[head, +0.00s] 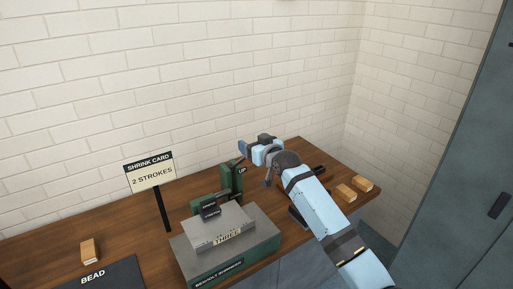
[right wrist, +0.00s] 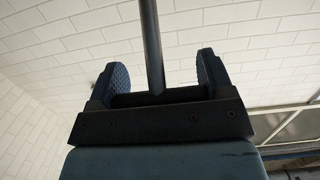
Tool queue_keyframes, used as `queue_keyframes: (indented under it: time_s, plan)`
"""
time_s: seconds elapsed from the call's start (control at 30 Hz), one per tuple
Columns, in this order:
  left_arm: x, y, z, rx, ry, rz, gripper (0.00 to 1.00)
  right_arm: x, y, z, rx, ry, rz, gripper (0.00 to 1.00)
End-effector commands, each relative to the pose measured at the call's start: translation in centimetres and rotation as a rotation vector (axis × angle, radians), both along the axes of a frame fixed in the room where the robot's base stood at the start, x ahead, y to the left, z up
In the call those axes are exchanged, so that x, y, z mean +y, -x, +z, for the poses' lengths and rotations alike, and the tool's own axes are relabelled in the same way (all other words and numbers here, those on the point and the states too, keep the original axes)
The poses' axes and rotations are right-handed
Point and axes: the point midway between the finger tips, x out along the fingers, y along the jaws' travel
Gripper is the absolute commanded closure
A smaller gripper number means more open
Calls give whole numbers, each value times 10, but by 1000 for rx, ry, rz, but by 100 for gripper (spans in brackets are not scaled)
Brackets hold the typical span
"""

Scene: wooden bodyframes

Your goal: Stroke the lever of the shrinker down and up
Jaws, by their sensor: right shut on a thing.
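The shrinker is a green machine (head: 231,180) at the back of the wooden bench, with an "UP" label on its right side. My right gripper (head: 252,145) is above and to the right of the machine. In the right wrist view a dark rod, the lever (right wrist: 152,40), stands between the two finger pads, and the gripper is shut on it. In the head view the gripper hides the lever's upper part. My left gripper is not in view.
A "SHRINK CARD" sign reading "2 STROKES" (head: 150,172) stands on a post left of the machine. Wooden blocks lie at the left (head: 90,251) and right (head: 362,184) of the bench. A dark "BEAD" panel (head: 100,275) is at front left. A brick wall is close behind.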

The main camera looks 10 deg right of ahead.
Motion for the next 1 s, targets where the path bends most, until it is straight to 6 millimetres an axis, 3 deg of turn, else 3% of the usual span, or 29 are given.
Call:
queue_keyframes:
  time_s: [0.3,0.33,0.4,0.43,0.77,1.0]
  plan:
    - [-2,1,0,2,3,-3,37,0,0,-1,2,1,0,68]
    - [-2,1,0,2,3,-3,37,0,0,-2,2,1,0,19]
    - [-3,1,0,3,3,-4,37,0,0,-2,2,1,0,3]
    - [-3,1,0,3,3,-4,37,0,0,-2,2,1,0,0]
    - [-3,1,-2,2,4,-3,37,-3,8,-2,2,2,0,0]
    - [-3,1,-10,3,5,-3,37,-19,52,2,1,3,0,0]
